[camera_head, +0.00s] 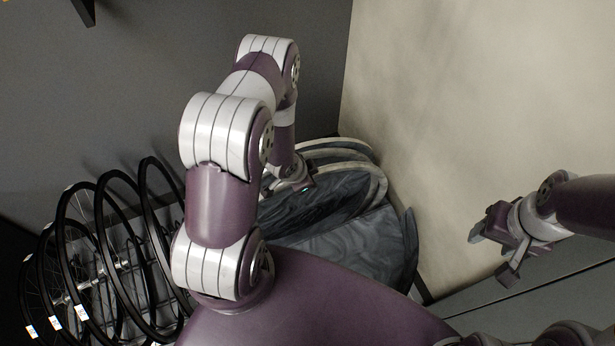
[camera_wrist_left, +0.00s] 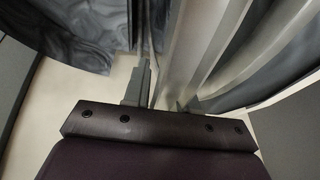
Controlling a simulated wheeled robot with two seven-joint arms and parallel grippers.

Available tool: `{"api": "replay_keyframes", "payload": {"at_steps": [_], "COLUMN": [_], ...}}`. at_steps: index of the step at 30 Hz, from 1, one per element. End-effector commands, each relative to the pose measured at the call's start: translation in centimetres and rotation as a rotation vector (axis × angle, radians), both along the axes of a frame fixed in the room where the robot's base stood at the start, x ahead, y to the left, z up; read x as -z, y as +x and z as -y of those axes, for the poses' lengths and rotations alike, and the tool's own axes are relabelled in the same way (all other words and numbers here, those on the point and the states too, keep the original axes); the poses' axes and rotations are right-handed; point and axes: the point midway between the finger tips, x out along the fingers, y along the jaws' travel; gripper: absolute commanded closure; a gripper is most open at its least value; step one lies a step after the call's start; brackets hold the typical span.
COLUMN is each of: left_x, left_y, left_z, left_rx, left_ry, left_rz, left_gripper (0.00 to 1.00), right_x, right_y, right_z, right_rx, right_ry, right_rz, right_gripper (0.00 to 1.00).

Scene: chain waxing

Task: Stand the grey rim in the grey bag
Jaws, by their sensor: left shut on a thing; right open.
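The grey bag (camera_head: 345,235) is dark blue-grey marbled fabric, standing against the pale wall. Pale curved bands arc over its upper part; I cannot tell there which is rim and which is bag edging. My left gripper (camera_head: 302,187) reaches down at the bag's upper left, its fingertips hidden. In the left wrist view the grey rim (camera_wrist_left: 193,50) is a pale curved band running up from between the fingers of my left gripper (camera_wrist_left: 163,97), which is shut on it. Bag fabric (camera_wrist_left: 80,30) shows on both sides. My right gripper (camera_head: 494,250) is open and empty at the right, apart from the bag.
Several black spoked wheels (camera_head: 147,250) stand in a row at the lower left, left of my left arm. A pale wall (camera_head: 460,90) rises behind and right of the bag. A grey surface with a dark seam (camera_head: 520,295) lies at the lower right.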

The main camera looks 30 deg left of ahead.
Motion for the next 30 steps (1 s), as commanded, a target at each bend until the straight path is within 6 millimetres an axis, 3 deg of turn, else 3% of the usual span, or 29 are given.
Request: {"api": "replay_keyframes", "payload": {"at_steps": [9,21,30], "left_x": [0.1,2.5,2.4], "left_y": [0.0,0.0,0.0], "left_z": [0.1,0.1,0.1], "left_rx": [0.000,-0.001,-0.001], "left_ry": [0.000,0.001,0.001], "left_rz": [0.001,0.002,0.002], "left_gripper": [1.00,1.00,1.00], "right_x": [0.1,2.1,2.0], "right_y": [0.0,0.0,0.0], "right_z": [0.0,0.0,0.0], "right_rx": [0.000,0.000,0.000], "right_ry": [0.000,0.000,0.000], "right_rz": [0.000,0.000,0.000], "right_gripper": [0.44,0.44,0.44]}}
